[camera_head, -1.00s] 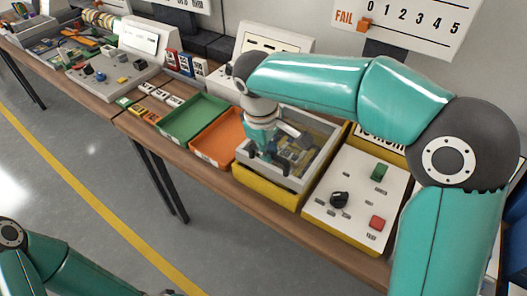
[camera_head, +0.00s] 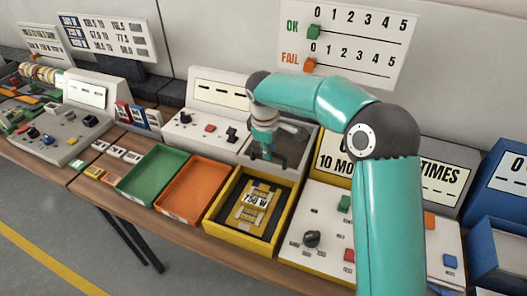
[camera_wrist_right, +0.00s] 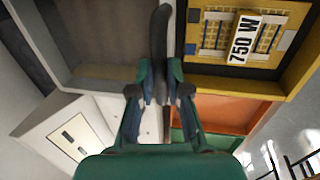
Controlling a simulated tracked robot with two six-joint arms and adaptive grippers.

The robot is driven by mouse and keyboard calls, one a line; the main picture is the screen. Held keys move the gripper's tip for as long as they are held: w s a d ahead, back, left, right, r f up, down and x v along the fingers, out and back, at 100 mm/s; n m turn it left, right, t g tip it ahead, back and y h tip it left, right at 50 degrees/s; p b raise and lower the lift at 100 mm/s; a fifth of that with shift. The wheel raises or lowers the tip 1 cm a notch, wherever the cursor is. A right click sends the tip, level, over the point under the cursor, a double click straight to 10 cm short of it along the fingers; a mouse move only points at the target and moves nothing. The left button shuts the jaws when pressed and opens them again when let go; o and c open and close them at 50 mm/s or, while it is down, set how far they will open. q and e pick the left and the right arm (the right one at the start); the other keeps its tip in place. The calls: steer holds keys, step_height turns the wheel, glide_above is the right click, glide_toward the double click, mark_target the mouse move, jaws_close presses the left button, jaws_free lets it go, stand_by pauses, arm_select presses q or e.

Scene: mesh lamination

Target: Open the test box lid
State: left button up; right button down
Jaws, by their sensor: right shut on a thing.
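The yellow test box (camera_head: 228,239) stands in the middle of the table in the head view, its top uncovered. Inside lies a gold board (camera_head: 257,207) labelled 750 W; it also shows in the right wrist view (camera_wrist_right: 215,35). The grey-framed lid (camera_head: 301,150) is raised steeply at the box's back edge. My right gripper (camera_head: 267,156) is at the lid, with its fingers closed around the dark handle (camera_wrist_right: 161,45) in the right wrist view. The arm and gripper hide part of the lid. My left gripper is not in view.
Green (camera_head: 152,174) and orange (camera_head: 195,188) trays stand left of the box. A white control panel (camera_head: 318,228) with a black knob and coloured buttons stands close on its right. A yellow counter sign (camera_head: 332,160) and a blue box (camera_head: 497,250) are farther right.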

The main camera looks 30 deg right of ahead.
steer(key=shift+a, duration=0.1)
steer(key=c, duration=1.1)
jaws_free()
steer(key=shift+w, duration=0.1)
steer(key=shift+c, duration=0.2)
step_height(320, 180, up, 12)
steer(key=s+a, duration=0.1)
steer(key=shift+s+a+f, duration=0.15)
steer(key=shift+s+a, duration=0.15)
steer(key=shift+a, duration=0.05)
